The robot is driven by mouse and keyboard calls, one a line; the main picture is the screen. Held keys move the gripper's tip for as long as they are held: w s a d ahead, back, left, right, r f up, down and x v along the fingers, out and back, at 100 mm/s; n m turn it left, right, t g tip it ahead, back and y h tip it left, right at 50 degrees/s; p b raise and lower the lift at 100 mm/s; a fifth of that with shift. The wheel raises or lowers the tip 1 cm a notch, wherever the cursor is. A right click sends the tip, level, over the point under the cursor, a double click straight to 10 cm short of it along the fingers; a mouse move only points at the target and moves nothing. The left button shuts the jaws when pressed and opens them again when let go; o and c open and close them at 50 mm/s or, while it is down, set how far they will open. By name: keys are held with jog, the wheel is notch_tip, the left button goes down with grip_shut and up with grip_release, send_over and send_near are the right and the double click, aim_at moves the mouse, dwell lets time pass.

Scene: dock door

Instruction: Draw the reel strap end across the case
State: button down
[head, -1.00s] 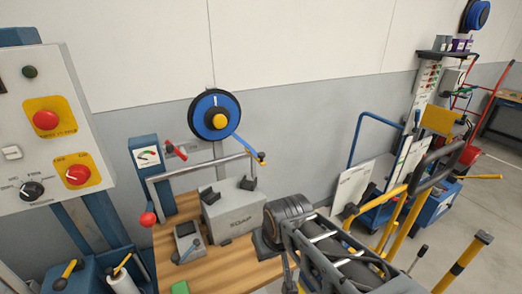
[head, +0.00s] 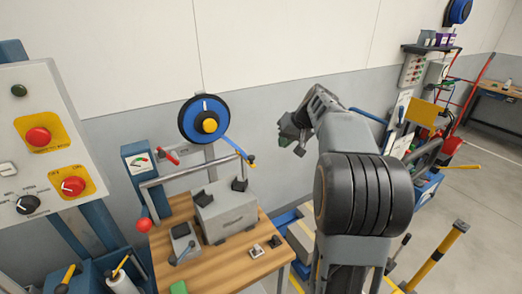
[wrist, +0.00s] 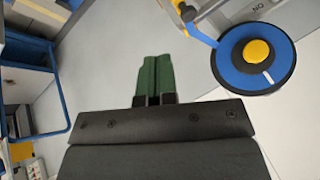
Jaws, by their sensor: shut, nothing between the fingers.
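The blue strap reel (head: 204,119) with a black rim and yellow hub is on a post behind the bench. Its blue strap (head: 236,148) slants down right to a dark and yellow strap end (head: 251,160) hanging free by the rail's right end. The grey case (head: 226,216) with two dark brackets on top sits on the wooden bench. My gripper (head: 288,132) is up right of the strap end, apart from it. In the wrist view its green fingers (wrist: 153,80) are shut and empty, with the strap end (wrist: 187,11) beyond them and the reel (wrist: 253,57) at right.
A metal rail (head: 195,170) runs above the bench behind the case. A grey device (head: 183,241) and small blocks lie on the bench (head: 225,266). A control panel (head: 42,140) stands at left. A blue-framed cart is at right.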

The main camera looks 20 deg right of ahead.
jog(key=shift+w+d+r, duration=0.3)
jog(key=shift+w+d, duration=0.15)
jog(key=shift+d, duration=0.35)
jog(key=w+a+f+p, duration=0.3)
jog(key=w+a+f, duration=0.3)
jog(key=f, duration=0.3)
jog(key=shift+a, duration=0.3)
